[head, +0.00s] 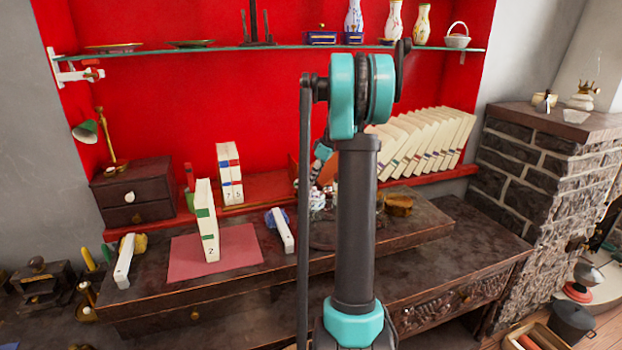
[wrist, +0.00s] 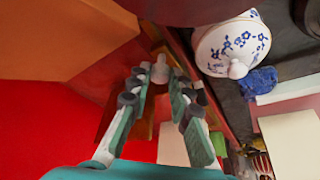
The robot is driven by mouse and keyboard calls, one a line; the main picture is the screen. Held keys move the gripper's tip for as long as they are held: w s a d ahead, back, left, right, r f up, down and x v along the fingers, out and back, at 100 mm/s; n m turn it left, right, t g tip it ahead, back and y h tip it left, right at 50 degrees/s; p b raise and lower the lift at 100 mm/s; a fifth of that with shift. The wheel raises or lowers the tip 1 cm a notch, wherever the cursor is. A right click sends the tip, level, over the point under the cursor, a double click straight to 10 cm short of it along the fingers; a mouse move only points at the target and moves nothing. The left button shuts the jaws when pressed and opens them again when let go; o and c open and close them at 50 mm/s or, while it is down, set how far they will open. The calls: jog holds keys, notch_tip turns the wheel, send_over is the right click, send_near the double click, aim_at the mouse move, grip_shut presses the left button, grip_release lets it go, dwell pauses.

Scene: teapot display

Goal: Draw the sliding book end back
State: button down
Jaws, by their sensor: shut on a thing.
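The sliding book end (head: 297,172) is a brown upright panel on the red shelf, left of the leaning row of pale volumes (head: 430,138); my arm hides much of it. In the wrist view a small pale grip (wrist: 160,70) shows between my fingertips, which I take to be part of the book end. My gripper (wrist: 161,84) is shut on it, one finger on each side. In the head view only a teal bit of my gripper (head: 322,152) shows beside my arm column.
A white teapot with blue flowers (wrist: 228,48) stands close to my gripper in the wrist view. Upright numbered volumes (head: 229,172) stand left of the book end. A glass shelf (head: 270,47) with vases runs above. A dark drawer box (head: 135,195) stands at the left.

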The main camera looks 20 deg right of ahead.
jog(key=c, duration=1.4)
grip_release()
jog(key=shift+o, duration=0.2)
jog(key=v, duration=1.2)
